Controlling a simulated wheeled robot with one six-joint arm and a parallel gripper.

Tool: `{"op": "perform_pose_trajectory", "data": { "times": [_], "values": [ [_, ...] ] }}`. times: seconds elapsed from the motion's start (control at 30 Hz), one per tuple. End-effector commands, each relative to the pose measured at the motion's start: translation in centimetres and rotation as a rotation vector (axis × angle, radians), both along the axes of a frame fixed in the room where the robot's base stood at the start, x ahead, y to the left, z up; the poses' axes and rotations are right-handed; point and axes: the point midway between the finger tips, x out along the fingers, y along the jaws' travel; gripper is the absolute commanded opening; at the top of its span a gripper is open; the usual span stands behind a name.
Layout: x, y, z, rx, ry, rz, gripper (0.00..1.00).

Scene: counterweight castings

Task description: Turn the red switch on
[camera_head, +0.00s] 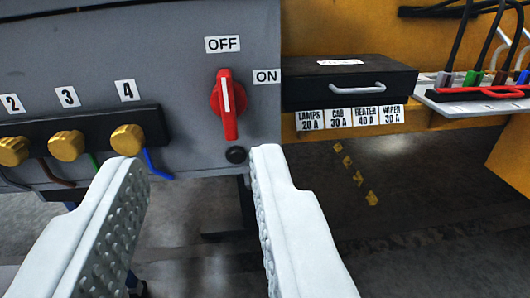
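The red switch (229,104) is a rotary knob with a white line on its face. It sits on the front of a grey panel (185,60), upright, with its line pointing up toward the OFF label (223,44). The ON label (266,77) is to its right. My gripper (198,162) is open and empty, its two white fingers wide apart. In the picture the fingertips are below the switch, one to its lower left and one to its lower right. They do not touch the switch.
Several brass knobs (66,146) on a black strip are left of the switch, with coloured wires below. A black box (345,83) with a handle and a tray with a red handle (483,93) are at right. Floor shows below.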

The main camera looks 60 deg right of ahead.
Motion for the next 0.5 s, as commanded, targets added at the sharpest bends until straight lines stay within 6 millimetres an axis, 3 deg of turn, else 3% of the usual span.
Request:
{"op": "perform_pose_trajectory", "data": {
  "times": [0.27, 0.5],
  "values": [
    [0.4, -0.7, -1.4, -0.006, 0.046, -0.065, 0.35],
    [2.1, -3.0, -1.5, -0.006, 0.045, -0.066, 0.35]
  ]
}}
